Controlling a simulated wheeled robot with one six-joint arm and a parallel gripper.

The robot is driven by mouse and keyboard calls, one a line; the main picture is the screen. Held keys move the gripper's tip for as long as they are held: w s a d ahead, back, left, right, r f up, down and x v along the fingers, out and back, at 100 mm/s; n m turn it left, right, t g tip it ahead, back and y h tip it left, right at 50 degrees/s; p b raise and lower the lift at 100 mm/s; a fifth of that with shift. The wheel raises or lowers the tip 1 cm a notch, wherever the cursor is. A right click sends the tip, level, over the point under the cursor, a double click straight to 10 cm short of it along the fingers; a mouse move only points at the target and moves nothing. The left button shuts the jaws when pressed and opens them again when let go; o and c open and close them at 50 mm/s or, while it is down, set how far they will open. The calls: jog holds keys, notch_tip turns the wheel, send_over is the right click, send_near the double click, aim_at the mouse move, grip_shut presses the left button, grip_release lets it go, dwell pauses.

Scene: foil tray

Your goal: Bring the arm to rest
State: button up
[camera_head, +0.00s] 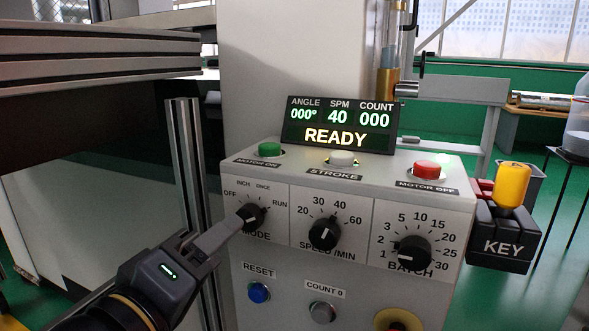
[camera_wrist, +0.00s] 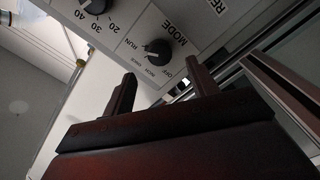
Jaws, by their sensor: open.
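My gripper (camera_head: 236,224) reaches in from the lower left in the head view, its fingers pointing at the black MODE knob (camera_head: 252,216) on the control panel. In the wrist view my gripper (camera_wrist: 160,70) is open, with a finger on each side and nothing between them. The MODE knob (camera_wrist: 157,52) shows just beyond the fingertips, between them in the picture. I cannot tell the small gap to the knob exactly, nor its setting.
The control box (camera_head: 265,263) also has SPEED (camera_head: 324,232) and BATCH (camera_head: 414,250) knobs, several push buttons, and a display (camera_head: 338,124) reading READY. A yellow key (camera_head: 512,186) stands at the right. A metal post (camera_head: 188,165) rises close behind my gripper, left of the box.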

aim_at(247, 223)
jog(key=p+v, duration=0.1)
jog(key=v, duration=0.4)
jog(key=b+x, duration=0.2)
jog(key=x, duration=0.9)
jog(key=shift+s+r, duration=0.1)
jog(key=shift+r, duration=0.05)
jog(key=shift+r+n+p, duration=0.15)
jog(key=shift+n+p, duration=0.3)
jog(key=shift+n, duration=0.05)
jog(key=n+p, duration=0.3)
jog(key=shift+s, duration=0.1)
jog(key=n+p, duration=0.6)
jog(key=shift+n+p, duration=0.3)
jog(key=shift+n, duration=0.1)
jog(key=n+p, duration=0.3)
jog(key=n, duration=0.2)
jog(key=shift+p, duration=0.3)
jog(key=n, duration=0.1)
jog(key=n+p, duration=0.1)
jog(key=n, duration=0.2)
jog(key=shift+f+n, duration=0.3)
jog(key=shift+f, duration=0.1)
